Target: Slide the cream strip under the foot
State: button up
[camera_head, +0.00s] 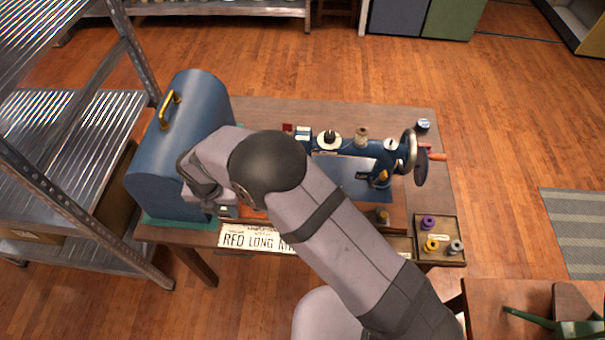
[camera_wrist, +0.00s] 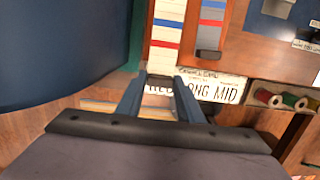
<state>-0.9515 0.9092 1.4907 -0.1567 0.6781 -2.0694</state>
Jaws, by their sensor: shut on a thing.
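A cream strip (camera_wrist: 163,57) with a blue band and a red band lies lengthwise in the wrist view, beside the large blue case. My gripper (camera_wrist: 161,80) is shut on the dark tab at its near end. In the head view my gripper is mostly hidden behind my own arm. The blue sewing machine (camera_head: 350,147) stands on the wooden table, with a hand wheel at its right end. The foot is hidden by my arm in the head view, and I cannot make it out in the wrist view.
A second banded strip (camera_wrist: 212,30) with a dark tab lies to the right. A white lettered sign (camera_head: 255,240) is at the table's front edge. The blue case (camera_head: 180,140) stands close on the left. A tray (camera_head: 440,258) of thread spools is at right.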

jog(key=shift+s, duration=0.15)
jog(key=d+p, duration=0.5)
jog(key=d, duration=1.4)
jog(key=shift+d, duration=0.3)
dwell(0.6)
jog(key=shift+w+f+b, duration=0.2)
jog(key=shift+f+b, duration=0.2)
jog(key=shift+f, duration=0.45)
jog(key=shift+w+f+b, duration=0.15)
jog(key=shift+f+b, duration=0.25)
jog(key=shift+f, duration=0.45)
jog(key=shift+w+p, duration=2.8)
jog(key=shift+p, duration=1.75)
